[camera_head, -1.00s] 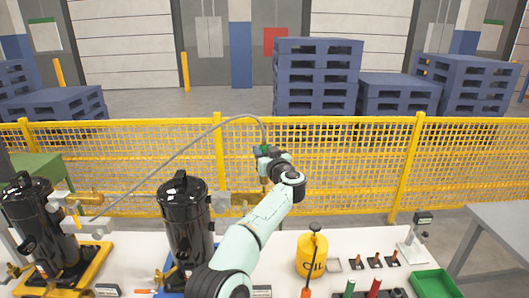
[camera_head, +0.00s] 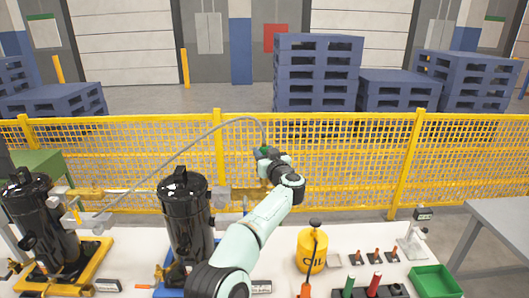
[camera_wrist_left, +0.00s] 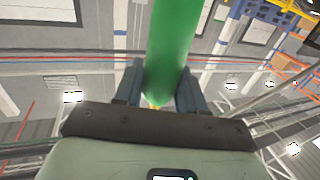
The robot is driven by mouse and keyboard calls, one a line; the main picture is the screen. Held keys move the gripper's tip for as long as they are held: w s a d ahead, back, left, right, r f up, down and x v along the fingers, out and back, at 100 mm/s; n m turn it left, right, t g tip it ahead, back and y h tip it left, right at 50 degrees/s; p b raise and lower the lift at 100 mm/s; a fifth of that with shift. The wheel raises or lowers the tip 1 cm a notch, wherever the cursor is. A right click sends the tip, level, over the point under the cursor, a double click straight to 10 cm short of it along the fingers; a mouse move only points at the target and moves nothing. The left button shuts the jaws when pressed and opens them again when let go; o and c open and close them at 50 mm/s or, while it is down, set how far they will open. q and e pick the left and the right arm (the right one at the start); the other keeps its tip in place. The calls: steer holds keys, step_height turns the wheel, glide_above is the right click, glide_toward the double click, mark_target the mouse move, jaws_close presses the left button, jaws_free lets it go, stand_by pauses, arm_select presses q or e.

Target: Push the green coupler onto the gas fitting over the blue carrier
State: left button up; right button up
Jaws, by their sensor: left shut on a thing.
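The green coupler (camera_head: 264,152) is held up in the air, at the end of a long grey hose (camera_head: 185,147). My left gripper (camera_head: 266,158) is shut on it; in the left wrist view the green coupler (camera_wrist_left: 172,45) stands between the two fingers (camera_wrist_left: 160,92). The blue carrier (camera_head: 168,291) shows as a small strip under the middle black tank (camera_head: 187,225); my left arm covers part of it. A grey block (camera_head: 221,198) beside that tank lies below and left of the coupler; I cannot tell whether it is the gas fitting. The coupler is apart from it. My right gripper is out of view.
Another black tank (camera_head: 44,228) stands on a yellow carrier (camera_head: 93,257) at left. A yellow oil can (camera_head: 312,251), a tool rack and a green tray (camera_head: 436,281) are on the white table at right. A yellow mesh fence (camera_head: 350,160) runs behind.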

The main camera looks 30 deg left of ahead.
arm_select(q)
steer(key=shift+f, duration=0.85)
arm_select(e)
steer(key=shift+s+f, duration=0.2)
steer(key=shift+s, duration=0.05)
arm_select(q)
steer(key=o, duration=1.3)
steer(key=b+v, duration=0.4)
steer(key=v, duration=0.9)
steer(key=shift+s, duration=0.2)
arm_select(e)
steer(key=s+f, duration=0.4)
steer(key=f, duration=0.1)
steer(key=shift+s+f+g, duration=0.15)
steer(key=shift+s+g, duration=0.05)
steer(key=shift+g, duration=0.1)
arm_select(q)
steer(key=shift+d, duration=0.15)
